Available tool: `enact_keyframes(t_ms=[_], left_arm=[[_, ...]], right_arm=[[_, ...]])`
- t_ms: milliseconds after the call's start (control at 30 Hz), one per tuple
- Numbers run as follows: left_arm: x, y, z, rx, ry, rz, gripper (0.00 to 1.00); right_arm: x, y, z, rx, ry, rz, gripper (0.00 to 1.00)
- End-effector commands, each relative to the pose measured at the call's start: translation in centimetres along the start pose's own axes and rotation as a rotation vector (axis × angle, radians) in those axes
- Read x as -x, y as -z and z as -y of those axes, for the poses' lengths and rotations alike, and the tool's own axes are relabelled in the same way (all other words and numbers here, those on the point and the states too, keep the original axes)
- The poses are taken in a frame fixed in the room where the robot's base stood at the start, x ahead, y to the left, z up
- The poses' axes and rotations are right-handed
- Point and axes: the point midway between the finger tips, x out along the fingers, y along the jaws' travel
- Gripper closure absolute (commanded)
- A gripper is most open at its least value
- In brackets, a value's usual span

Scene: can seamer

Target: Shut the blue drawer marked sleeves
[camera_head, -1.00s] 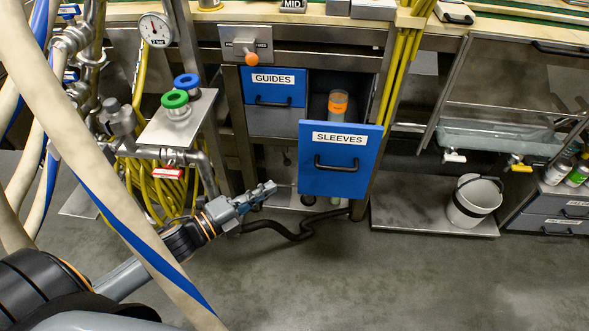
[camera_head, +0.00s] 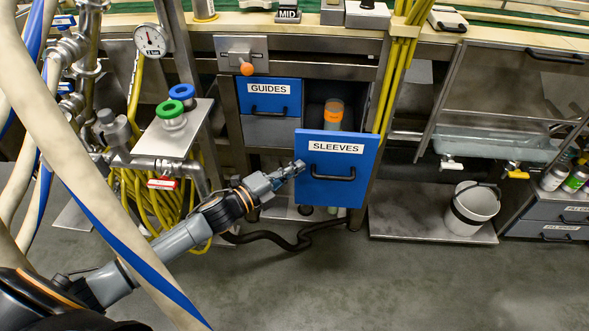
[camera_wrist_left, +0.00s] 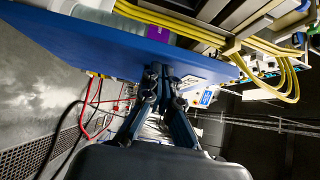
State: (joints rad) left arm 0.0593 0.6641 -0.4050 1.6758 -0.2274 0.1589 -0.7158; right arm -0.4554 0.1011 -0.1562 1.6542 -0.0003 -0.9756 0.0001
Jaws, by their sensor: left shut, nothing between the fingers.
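The blue drawer marked SLEEVES (camera_head: 335,187) stands pulled out below the bench, with a dark handle (camera_head: 333,174) across its front. An orange-topped container (camera_head: 333,112) shows inside it. My left gripper (camera_head: 298,167) is shut and empty, its tips at the left part of the drawer front, near the handle's left end. In the left wrist view the blue front (camera_wrist_left: 90,43) spans the top and the fingers (camera_wrist_left: 158,72) reach up to it. I cannot tell for sure whether they touch. My right gripper is not in view.
The blue GUIDES drawer (camera_head: 270,96) is shut at the upper left. A white bucket (camera_head: 473,207) sits on a low shelf to the right. The floor in front is clear.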

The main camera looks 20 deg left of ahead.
Motion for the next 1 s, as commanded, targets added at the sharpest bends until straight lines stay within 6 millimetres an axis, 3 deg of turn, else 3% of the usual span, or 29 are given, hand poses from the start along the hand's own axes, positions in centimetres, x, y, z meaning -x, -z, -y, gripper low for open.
enact_keyframes(t_ms=[533,767,1000], left_arm=[[-0.9,-0.9,0.0,-0.003,0.002,0.0,1.0],[-3.3,-3.4,0.0,-0.005,0.003,0.002,1.0],[-6.5,-6.6,-0.1,-0.005,0.002,0.003,1.0]], right_arm=[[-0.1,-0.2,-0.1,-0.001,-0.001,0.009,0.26],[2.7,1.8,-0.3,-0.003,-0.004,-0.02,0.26],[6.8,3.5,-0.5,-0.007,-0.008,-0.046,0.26]])
